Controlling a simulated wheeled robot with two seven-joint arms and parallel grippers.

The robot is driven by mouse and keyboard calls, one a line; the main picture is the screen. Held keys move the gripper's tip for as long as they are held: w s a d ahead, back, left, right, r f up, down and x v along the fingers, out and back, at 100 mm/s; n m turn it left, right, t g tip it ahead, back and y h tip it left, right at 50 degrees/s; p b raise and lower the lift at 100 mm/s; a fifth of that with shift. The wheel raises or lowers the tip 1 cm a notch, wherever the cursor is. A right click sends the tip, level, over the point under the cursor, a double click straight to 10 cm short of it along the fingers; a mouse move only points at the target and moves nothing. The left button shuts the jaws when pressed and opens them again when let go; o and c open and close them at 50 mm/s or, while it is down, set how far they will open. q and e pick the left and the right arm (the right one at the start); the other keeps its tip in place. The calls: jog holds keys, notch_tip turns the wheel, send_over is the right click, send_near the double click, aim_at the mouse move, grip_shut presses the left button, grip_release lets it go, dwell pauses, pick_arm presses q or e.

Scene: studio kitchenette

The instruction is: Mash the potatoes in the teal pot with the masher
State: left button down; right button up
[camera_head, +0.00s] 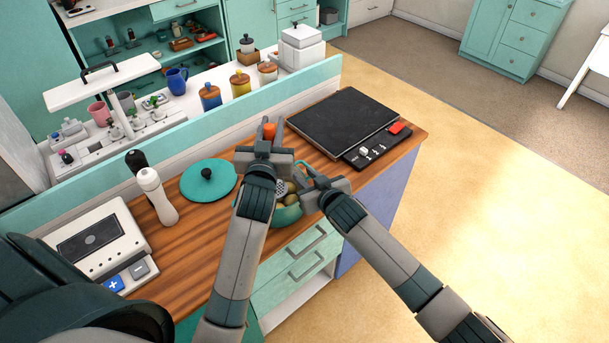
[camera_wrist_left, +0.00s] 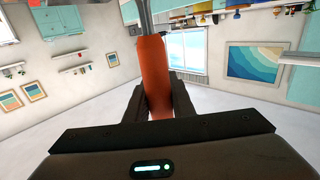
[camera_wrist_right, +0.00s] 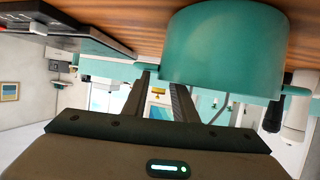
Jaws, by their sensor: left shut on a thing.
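My left gripper (camera_head: 268,140) is shut on the orange handle of the masher (camera_head: 269,130); the handle stands between the fingers in the left wrist view (camera_wrist_left: 155,75). The masher's grey head (camera_head: 280,187) shows at the pot's mouth, partly hidden by my left arm. The teal pot (camera_head: 288,216) stands on the wooden counter with yellowish potatoes (camera_head: 292,200) in it; my arms hide part of it. My right gripper (camera_head: 306,174) is beside the pot with its fingers apart, close to a side handle. The pot's wall fills the top of the right wrist view (camera_wrist_right: 222,50).
A teal lid (camera_head: 209,179) lies on the counter left of the pot. Two mills (camera_head: 156,192) and a white scale-like device (camera_head: 98,242) stand further left. A black cooktop (camera_head: 343,126) lies to the right. A raised ledge (camera_head: 205,147) runs behind the counter.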

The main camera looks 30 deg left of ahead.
jog(key=shift+w+a+f, duration=0.15)
jog(key=shift+w+a, duration=0.1)
jog(key=shift+a, duration=0.05)
jog(key=shift+c, duration=0.4)
grip_shut()
